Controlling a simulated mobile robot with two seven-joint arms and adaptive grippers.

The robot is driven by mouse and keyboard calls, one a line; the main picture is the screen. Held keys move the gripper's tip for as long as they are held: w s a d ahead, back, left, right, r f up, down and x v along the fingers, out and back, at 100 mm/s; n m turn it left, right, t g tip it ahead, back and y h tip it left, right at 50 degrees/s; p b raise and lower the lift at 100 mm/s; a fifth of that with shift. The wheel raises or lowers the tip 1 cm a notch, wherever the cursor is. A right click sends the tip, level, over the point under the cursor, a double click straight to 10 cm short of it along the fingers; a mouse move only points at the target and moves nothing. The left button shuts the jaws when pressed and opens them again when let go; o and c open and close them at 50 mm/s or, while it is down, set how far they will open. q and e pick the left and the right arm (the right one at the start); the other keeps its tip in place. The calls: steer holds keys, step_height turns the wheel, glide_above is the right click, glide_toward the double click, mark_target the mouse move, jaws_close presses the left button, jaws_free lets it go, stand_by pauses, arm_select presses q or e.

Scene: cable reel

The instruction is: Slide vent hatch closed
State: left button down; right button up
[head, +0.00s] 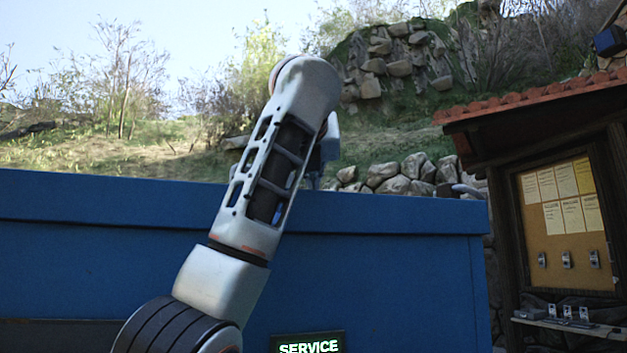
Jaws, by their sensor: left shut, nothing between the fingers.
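My left arm rises from the bottom left, bends at the top centre and comes down behind itself. My left gripper (315,180) is mostly hidden behind the forearm, near the top edge of the blue cabinet (385,270). It is shut and empty. I cannot make out the vent hatch in this view; the cabinet's top surface is seen almost edge-on. A small grey curved piece (466,190) shows at the cabinet's top right edge; I cannot tell what it is. My right gripper is not in view.
A lit SERVICE sign (308,347) is on the cabinet's front. At right stands a tiled-roof shelter with a notice board (565,225) and a small shelf (570,325). Stone walls (395,178) and a grassy slope lie behind. The air above the cabinet's left part is clear.

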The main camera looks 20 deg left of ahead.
arm_select(q)
steer(key=shift+w+a+f, duration=0.1)
steer(key=shift+a, duration=0.05)
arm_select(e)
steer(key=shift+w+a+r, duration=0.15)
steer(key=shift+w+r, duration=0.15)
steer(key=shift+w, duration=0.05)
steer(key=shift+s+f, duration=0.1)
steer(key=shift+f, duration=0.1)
